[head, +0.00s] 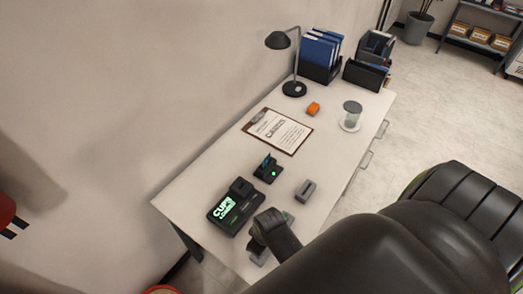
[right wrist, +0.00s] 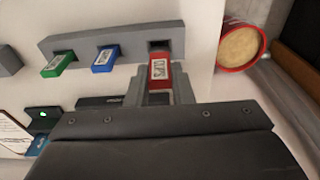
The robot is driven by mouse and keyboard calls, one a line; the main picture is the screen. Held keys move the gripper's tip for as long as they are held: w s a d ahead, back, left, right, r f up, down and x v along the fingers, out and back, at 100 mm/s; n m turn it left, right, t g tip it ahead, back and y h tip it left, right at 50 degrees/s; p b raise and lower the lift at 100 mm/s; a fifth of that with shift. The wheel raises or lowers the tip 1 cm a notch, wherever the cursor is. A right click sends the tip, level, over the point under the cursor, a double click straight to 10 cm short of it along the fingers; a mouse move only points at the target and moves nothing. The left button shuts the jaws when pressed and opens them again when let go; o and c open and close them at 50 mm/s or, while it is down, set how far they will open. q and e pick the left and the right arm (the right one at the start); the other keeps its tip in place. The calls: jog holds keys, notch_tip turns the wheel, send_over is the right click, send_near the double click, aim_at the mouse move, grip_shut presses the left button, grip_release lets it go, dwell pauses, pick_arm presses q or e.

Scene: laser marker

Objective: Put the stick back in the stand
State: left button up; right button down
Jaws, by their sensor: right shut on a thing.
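My right gripper (right wrist: 159,90) is shut on a red stick (right wrist: 158,70) with a white "CUPS" label. The stick's far end meets an opening in the right part of the long grey stand (right wrist: 130,42) in the right wrist view; how deep it sits I cannot tell. A green stick (right wrist: 57,65) and a blue stick (right wrist: 105,58) are in the stand to its left. In the head view my right gripper (head: 264,230) is over the desk's near end and hides most of the stand (head: 259,258) and the red stick. My left gripper is not in view.
On the desk (head: 215,165), a black device (head: 236,206) has a lit "CUPS" screen. Near it are a smaller black device (head: 268,168) and a grey block (head: 305,190). A clipboard (head: 277,131) lies farther back. A red-rimmed round container (right wrist: 240,42) is beside the stand's end.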

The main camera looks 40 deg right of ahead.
dwell(0.6)
jog(key=shift+p, duration=0.5)
jog(key=shift+f+b, duration=0.8)
jog(key=shift+f, duration=0.9)
dwell(0.4)
jog(key=c, duration=1.2)
grip_release()
jog(key=shift+r, duration=0.15)
